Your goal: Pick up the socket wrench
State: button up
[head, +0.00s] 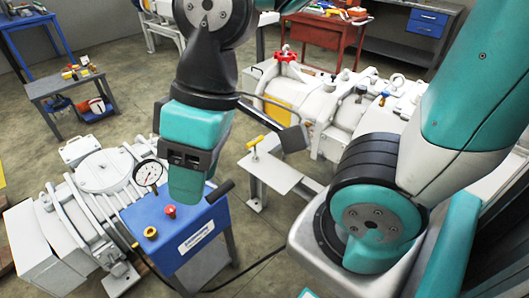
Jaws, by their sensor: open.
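I cannot pick out the socket wrench for sure in the head view. My gripper (186,185) hangs down over the back of a blue control box (185,252), its teal tip in front of the box's rear edge. It is open, and I see nothing held in it. A short black bar or handle (221,190) sticks out just right of the gripper at the box's rear corner. My gripper hides part of it, and I cannot tell what it belongs to.
A white pump (92,205) with a gauge (149,174) stands left of the box. A larger pale machine (340,112) stands behind to the right. A small grey table (68,84) at the back left and a red workbench (328,33) hold small items. Open floor lies between them.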

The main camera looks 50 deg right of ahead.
aim_at(256, 159)
jog(key=u, duration=0.6)
jog(key=k, duration=0.1)
jog(key=z, duration=1.2)
jog(key=i, duration=1.05)
jog(key=u, duration=0.35)
